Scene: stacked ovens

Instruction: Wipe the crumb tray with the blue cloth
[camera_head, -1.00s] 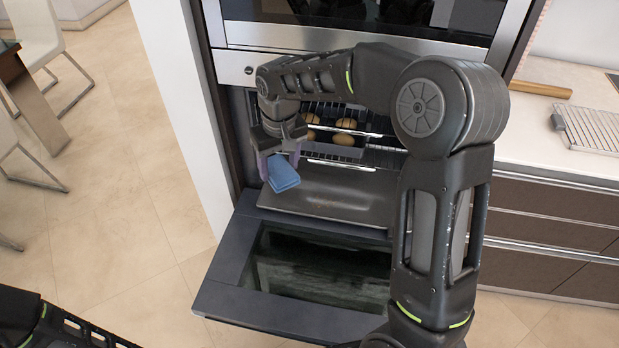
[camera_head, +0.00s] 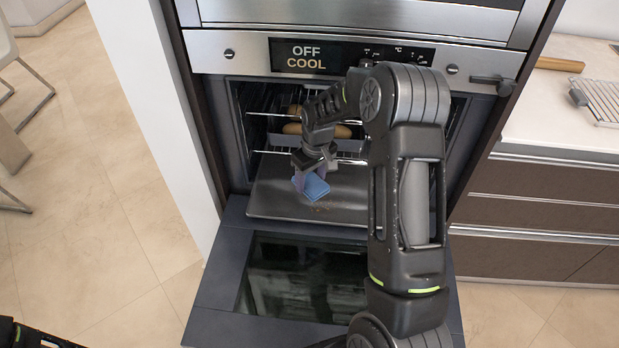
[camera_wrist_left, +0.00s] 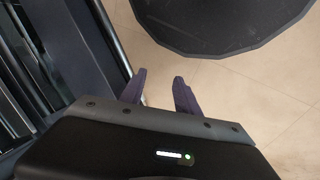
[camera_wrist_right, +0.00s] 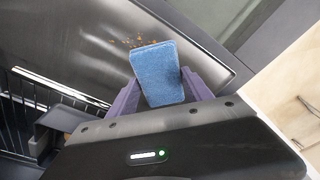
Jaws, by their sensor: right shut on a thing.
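The blue cloth (camera_head: 312,187) is a small folded pad held in my right gripper (camera_head: 316,172), which is shut on it. The cloth also shows between the fingers in the right wrist view (camera_wrist_right: 157,72). The crumb tray (camera_head: 275,196) is a dark flat sheet low in the oven opening, above the open door. Brown crumbs lie on it beside the cloth, seen best in the right wrist view (camera_wrist_right: 128,42). I cannot tell whether the cloth touches the tray. My left gripper (camera_wrist_left: 160,84) is open and empty over the floor in the left wrist view.
The oven door (camera_head: 222,282) is folded down with a dark glass pane. Wire racks and a pan with brown rolls (camera_head: 292,128) are above the tray. The panel (camera_head: 306,56) reads OFF COOL. A counter (camera_head: 530,125) with a wire rack (camera_head: 605,98) is at the right.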

